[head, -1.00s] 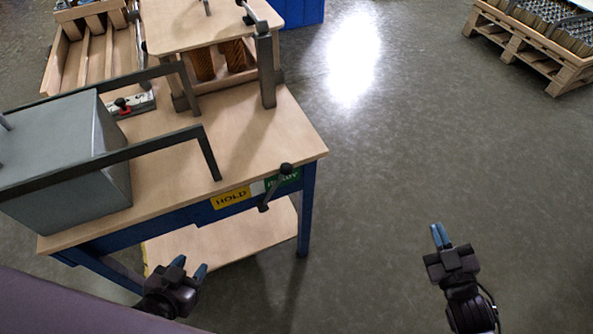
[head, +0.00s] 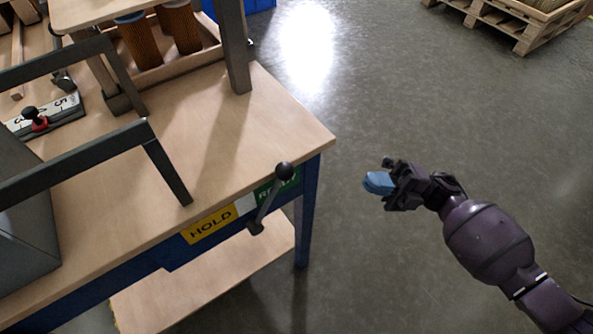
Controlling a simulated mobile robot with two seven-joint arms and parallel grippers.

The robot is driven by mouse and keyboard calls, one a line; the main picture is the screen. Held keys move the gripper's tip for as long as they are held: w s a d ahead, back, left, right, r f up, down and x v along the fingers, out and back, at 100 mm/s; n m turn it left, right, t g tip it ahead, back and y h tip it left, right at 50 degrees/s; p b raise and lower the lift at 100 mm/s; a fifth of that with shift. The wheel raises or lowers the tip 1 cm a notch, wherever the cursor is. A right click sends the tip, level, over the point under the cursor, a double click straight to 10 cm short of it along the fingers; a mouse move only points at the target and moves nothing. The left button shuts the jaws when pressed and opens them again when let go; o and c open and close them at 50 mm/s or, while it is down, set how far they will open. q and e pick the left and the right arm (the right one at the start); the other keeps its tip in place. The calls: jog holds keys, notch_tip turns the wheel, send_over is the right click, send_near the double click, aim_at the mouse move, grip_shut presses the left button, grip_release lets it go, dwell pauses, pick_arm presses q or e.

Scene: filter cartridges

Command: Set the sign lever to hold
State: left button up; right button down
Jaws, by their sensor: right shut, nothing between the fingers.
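The yellow HOLD sign (head: 210,224) is to the left of the lever. My right gripper (head: 366,183) is shut and empty, over the floor to the right of the bench corner, apart from the lever. Its blue fingertips point left toward the bench. My left gripper is out of view.
The wooden workbench top (head: 225,125) has a grey box (head: 22,235) with a dark frame handle at left. A wooden stand with brown filter cartridges (head: 180,30) is at the back. A pallet (head: 510,22) lies far right. The floor right of the bench is clear.

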aim_at(293, 173)
jog(key=shift+g, duration=0.4)
jog(key=x, duration=1.4)
jog(key=shift+w, duration=0.1)
jog(key=shift+s+a+r+n+p, duration=0.2)
jog(key=shift+a+r+p, duration=0.1)
jog(key=shift+r, duration=0.1)
jog(key=shift+s+a+r+n+p, duration=0.15)
jog(key=shift+a+r, duration=0.15)
jog(key=shift+r, duration=0.15)
jog(key=shift+s+a, duration=0.15)
jog(key=shift+f, duration=0.2)
